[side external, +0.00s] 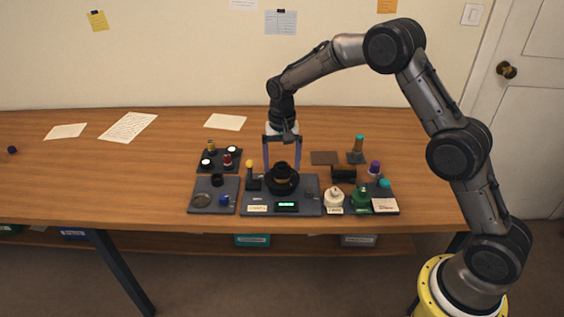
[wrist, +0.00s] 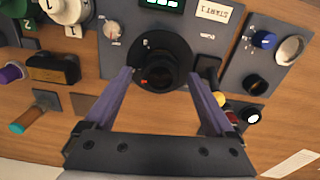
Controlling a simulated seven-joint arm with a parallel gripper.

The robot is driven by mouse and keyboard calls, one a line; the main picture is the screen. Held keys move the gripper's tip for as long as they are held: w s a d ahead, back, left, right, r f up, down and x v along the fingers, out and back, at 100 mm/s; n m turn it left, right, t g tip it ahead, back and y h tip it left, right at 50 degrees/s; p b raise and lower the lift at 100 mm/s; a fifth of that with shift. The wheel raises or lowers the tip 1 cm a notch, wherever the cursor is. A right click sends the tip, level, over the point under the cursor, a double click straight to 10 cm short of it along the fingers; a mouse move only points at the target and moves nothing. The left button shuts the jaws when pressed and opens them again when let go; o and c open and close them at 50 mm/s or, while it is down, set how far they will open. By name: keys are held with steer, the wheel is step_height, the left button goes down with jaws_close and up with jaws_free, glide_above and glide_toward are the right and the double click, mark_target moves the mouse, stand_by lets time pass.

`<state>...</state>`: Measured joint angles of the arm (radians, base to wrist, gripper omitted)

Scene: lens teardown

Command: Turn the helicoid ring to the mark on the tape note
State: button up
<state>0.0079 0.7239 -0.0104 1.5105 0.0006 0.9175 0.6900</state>
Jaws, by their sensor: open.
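The black round lens assembly with its ring (side external: 282,186) stands on the middle dark grey panel (side external: 312,210). It also shows in the wrist view (wrist: 176,48), with a small orange-red mark and a pale mark on its dark surface. My gripper (side external: 282,170) is open above it, with one purple finger on each side. In the wrist view the fingertips of my gripper (wrist: 160,75) flank the near part of the ring, and I cannot tell whether they touch it.
A lit green display (side external: 287,206) and a white label (side external: 257,208) sit at the panel's front. The left table is mostly clear, with loose papers (side external: 128,127).

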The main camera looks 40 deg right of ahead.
steer(key=c, duration=1.4)
steer(key=n, duration=0.6)
steer(key=shift+n, duration=0.3)
steer(key=n, duration=0.3)
steer(key=shift+n, duration=2.1)
